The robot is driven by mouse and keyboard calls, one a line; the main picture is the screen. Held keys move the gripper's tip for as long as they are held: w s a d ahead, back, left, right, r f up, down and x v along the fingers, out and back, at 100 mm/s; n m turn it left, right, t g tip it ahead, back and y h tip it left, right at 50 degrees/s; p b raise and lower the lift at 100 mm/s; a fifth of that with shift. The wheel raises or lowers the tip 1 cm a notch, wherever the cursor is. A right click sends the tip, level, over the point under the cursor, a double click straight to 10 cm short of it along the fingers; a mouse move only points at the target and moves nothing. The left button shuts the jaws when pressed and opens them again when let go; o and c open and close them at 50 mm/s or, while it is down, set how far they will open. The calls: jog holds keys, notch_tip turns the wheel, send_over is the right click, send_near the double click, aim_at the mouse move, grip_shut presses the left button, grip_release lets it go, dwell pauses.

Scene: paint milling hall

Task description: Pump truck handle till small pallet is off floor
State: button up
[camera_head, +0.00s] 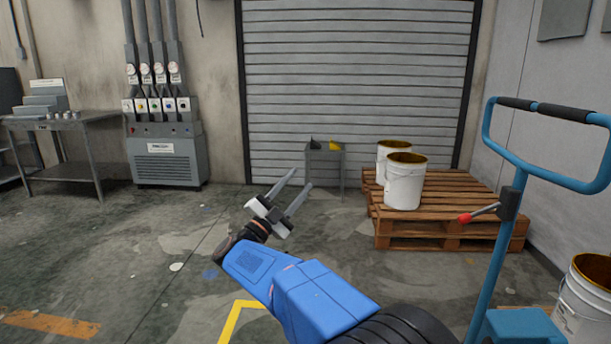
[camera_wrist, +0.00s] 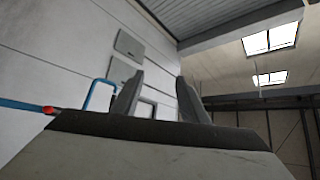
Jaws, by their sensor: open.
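The blue truck handle (camera_head: 507,232) stands upright at the right of the head view, with a loop top and black grips. A small lever with a red tip (camera_head: 478,214) sticks out from its shaft. In the wrist view the handle loop (camera_wrist: 100,90) and red tip (camera_wrist: 49,110) show at the left. My gripper (camera_head: 298,178) is open and empty, left of the handle and well apart from it. At the bottom right a bit of wooden pallet (camera_head: 541,309) shows behind the blue truck body (camera_head: 522,327). Its underside and the forks are out of view.
A wooden pallet stack (camera_head: 450,228) with two white buckets (camera_head: 404,182) stands behind the handle. Another bucket (camera_head: 583,305) is at the right edge. A small grey stand (camera_head: 324,168) is by the shutter. A metal table (camera_head: 75,122) stands at the left. The left floor is mostly clear.

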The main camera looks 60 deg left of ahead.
jog(key=v, duration=1.1)
dwell(0.3)
